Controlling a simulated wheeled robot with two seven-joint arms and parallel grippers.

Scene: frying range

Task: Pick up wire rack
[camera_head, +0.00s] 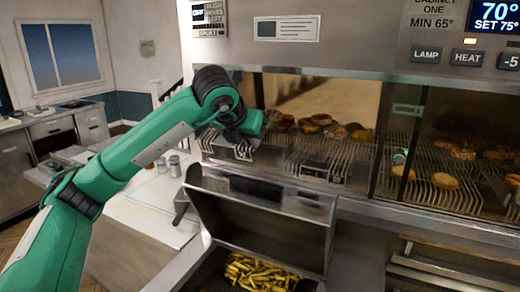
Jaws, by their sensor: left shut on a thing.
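The wire rack (212,149) is at the left end of the heated cabinet's shelf, with its wires running front to back. My left arm reaches in from the left, and my left gripper (240,143) is down at the rack's front part. It is shut on the wire rack; the fingertips are small and partly hidden by the dark wrist. I cannot make out the exact grip point. My right gripper is not in view.
The heated cabinet (300,53) holds several buns and browned pieces on wire shelves behind glass. Below, a steel lid (262,215) stands open over a bin of fries (255,272). A pale counter (150,205) with small cans lies left of it.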

